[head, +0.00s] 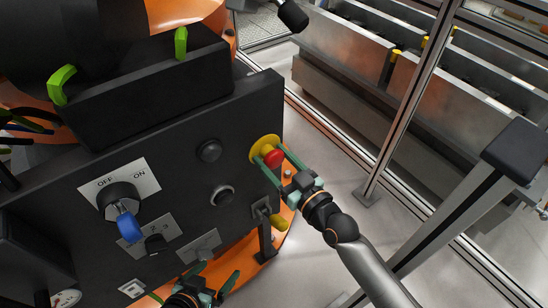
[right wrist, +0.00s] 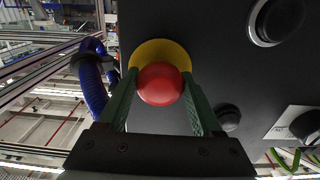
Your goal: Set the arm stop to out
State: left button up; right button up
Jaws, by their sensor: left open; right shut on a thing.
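The arm stop is a red mushroom button (head: 274,158) in front of a round yellow plate (head: 262,146), near the right edge of the dark panel. My right gripper (head: 276,160) is shut on the red button, one finger on each side. In the right wrist view the red button (right wrist: 160,84) sits between the fingertips, with the yellow plate (right wrist: 158,52) behind it. How far the button stands out from the plate is hard to tell. My left gripper (head: 214,278) is open and empty, low in front of the panel, partly cut off by the picture's edge.
Metal fence posts (head: 400,110) stand to the right, with clear floor between.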

grip_shut()
jog(key=shift+p+v, duration=0.65)
jog(key=shift+v, duration=0.15)
jog(key=shift+f, duration=0.1)
jog(key=o, duration=0.9)
grip_release()
jog(key=shift+p+v, duration=0.45)
jog(key=shift+v, duration=5.85)
